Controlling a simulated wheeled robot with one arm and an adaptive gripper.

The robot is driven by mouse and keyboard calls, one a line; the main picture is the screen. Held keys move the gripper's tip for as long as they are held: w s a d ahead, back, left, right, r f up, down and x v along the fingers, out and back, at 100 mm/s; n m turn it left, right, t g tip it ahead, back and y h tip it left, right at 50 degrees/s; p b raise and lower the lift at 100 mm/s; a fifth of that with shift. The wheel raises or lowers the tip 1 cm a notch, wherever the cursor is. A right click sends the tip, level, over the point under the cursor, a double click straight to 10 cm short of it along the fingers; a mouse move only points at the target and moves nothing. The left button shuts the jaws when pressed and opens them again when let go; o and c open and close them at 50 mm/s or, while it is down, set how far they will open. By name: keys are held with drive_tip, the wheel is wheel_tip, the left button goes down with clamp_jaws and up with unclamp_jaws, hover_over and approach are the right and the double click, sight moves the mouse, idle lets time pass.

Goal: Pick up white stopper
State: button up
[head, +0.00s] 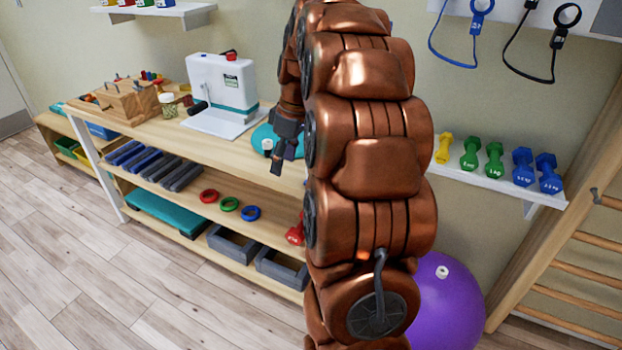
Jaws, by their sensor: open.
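A small white cylindrical piece (267,145), which looks like a white stopper, is at the teal round disc (265,131) on the top shelf of the wooden unit. My gripper (281,160) points down just to its right in the picture. Its dark fingers are open and hold nothing that I can see. Whether the fingers touch the piece cannot be told. My arm hides part of the disc and the right part of the shelf. Another small white plug (442,271) shows on the purple ball (444,305) on the floor at right.
A white machine (224,88) stands on the top shelf (150,128), left of my gripper, with a wooden peg box (128,103) farther left. Lower shelves hold bars, coloured rings and grey bins. Dumbbells (495,160) stand on a wall shelf at right. The floor at left is clear.

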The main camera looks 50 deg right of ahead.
drive_tip(key=shift+n+t, duration=0.5)
drive_tip(key=shift+n, duration=0.1)
drive_tip(key=shift+w+d+f+b, duration=0.25)
drive_tip(key=shift+d+f, duration=0.8)
drive_tip(key=shift+d, duration=1.15)
drive_tip(key=shift+w+d+f+b, duration=0.3)
drive_tip(key=shift+d+f, duration=0.75)
drive_tip(key=shift+d, duration=1.2)
drive_tip(key=shift+w+d+f+b, duration=0.1)
drive_tip(key=shift+d+f+b, duration=0.25)
drive_tip(key=shift+d+f, duration=1.3)
drive_tip(key=shift+w+d+f+p, duration=0.1)
drive_tip(key=shift+w+f, duration=0.2)
drive_tip(key=shift+f, duration=0.3)
drive_tip(key=shift+w+a+f+p, duration=0.15)
drive_tip(key=shift+w+f, duration=0.2)
drive_tip(key=shift+f, duration=0.2)
drive_tip(key=shift+w+d+f+p, duration=0.15)
drive_tip(key=shift+w+f, duration=0.15)
drive_tip(key=shift+f, duration=0.3)
drive_tip(key=shift+c, duration=0.5)
drive_tip(key=c, duration=1)
drive_tip(key=shift+o, duration=0.2)
drive_tip(key=shift+r, duration=0.1)
